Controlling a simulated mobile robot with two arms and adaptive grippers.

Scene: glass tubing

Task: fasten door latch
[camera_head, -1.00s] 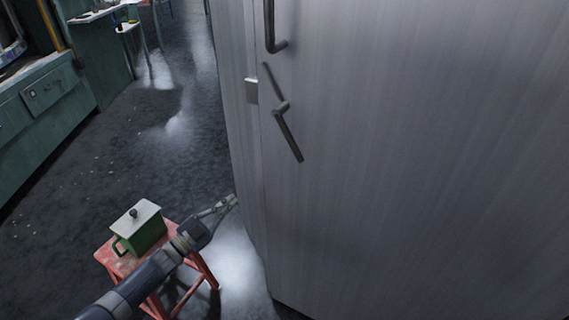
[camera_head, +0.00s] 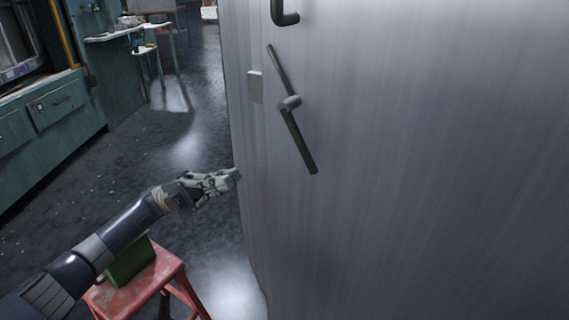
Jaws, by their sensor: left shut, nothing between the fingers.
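The door latch (camera_head: 290,104) is a long dark metal lever on a tall grey metal door (camera_head: 420,180). It is tilted, its upper end leaning left and its lower end to the right. A small light catch plate (camera_head: 255,86) sits left of it near the door's edge; the lever does not touch it in the picture. My left gripper (camera_head: 237,174) is shut and empty, below and left of the latch, its tips close to the door's left edge. Whether they touch the door I cannot tell. My right gripper is not in view.
A red stool (camera_head: 165,268) stands at lower left with a green container (camera_head: 128,262) on it, partly hidden by my left arm. A dark handle (camera_head: 285,14) is above the latch. Green cabinets (camera_head: 50,125) line the left. Dark floor between is clear.

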